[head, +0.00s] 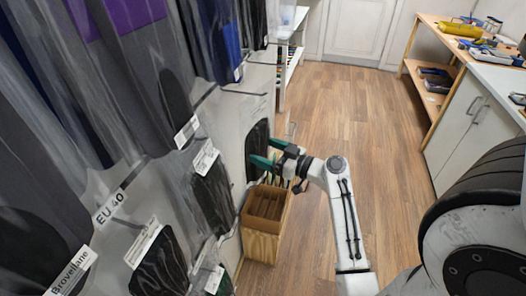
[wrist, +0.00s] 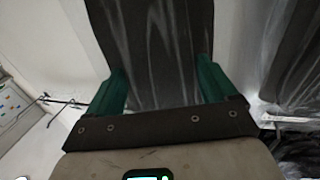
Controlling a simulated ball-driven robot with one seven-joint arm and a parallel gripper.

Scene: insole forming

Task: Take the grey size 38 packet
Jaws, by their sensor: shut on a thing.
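A dark grey packet (head: 257,138) in clear wrap hangs by the white wall panel, past the end of the rack's near rows. My gripper (head: 266,153), with green fingers, is at its front edge. In the wrist view the packet (wrist: 150,35) fills the space between the two green fingers of my gripper (wrist: 162,78), one on each side, and they are shut on it. Its upper part runs out of the top of that view. No size label on this packet is readable, and its far side is hidden.
Several wrapped packets (head: 213,190) hang on hooks at the left, close to the arm; one label reads EU 40 (head: 110,206). A wooden box (head: 262,243) with dividers stands below my gripper. A workbench (head: 486,68) with tools is at the right. The wooden floor between is clear.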

